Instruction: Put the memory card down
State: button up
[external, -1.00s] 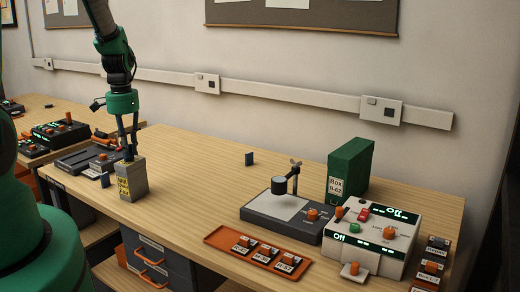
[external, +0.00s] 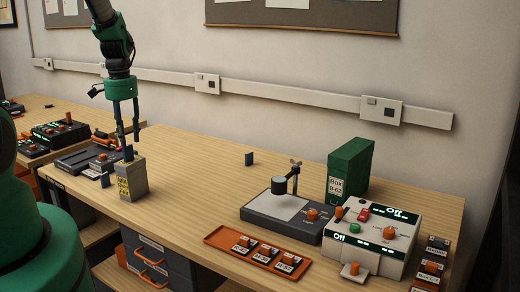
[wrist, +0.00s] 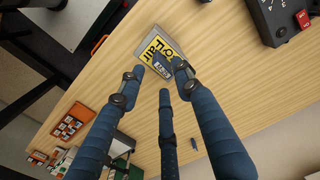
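The memory card appears as a small dark blue piece (external: 129,153) standing on top of a grey box with a yellow label (external: 132,184), at the left of the table. My gripper (external: 128,143) is just above the box, its blue fingers spread apart around and above the card. In the wrist view the fingers (wrist: 163,75) are apart over the grey box (wrist: 151,34), whose label partly reads "Fair". The fingers partly hide the card there. Two similar dark blue pieces stand on the table, one left of the box (external: 104,180) and one farther back (external: 249,159).
A black device with orange knobs (external: 75,161) lies left of the box. To the right are an orange tray (external: 226,247), a stand with a lamp-like head (external: 258,222), a green box (external: 347,165) and a control console (external: 386,233). The middle of the table is mostly clear.

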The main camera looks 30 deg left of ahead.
aim_at(128, 146)
notch_tip(128, 146, up, 8)
dwell(0.4)
jog(key=shift+f, duration=0.1)
dwell(0.4)
jog(key=s+d+r+t, duration=0.1)
jog(key=s+d+r, duration=0.1)
jog(key=d+r, duration=0.65)
jog(key=s+d+r+t, duration=0.1)
jog(key=s+d+r, duration=0.2)
jog(key=d+r, duration=0.6)
jog(key=s+d+r+t, duration=0.1)
jog(key=s+d+r, duration=0.4)
jog(key=s+d, duration=0.2)
jog(key=s+d+r+t, duration=0.2)
jog(key=s+d+r, duration=0.3)
jog(key=s, duration=0.6)
jog(key=shift+d+t, duration=0.3)
jog(key=shift+d, duration=0.7)
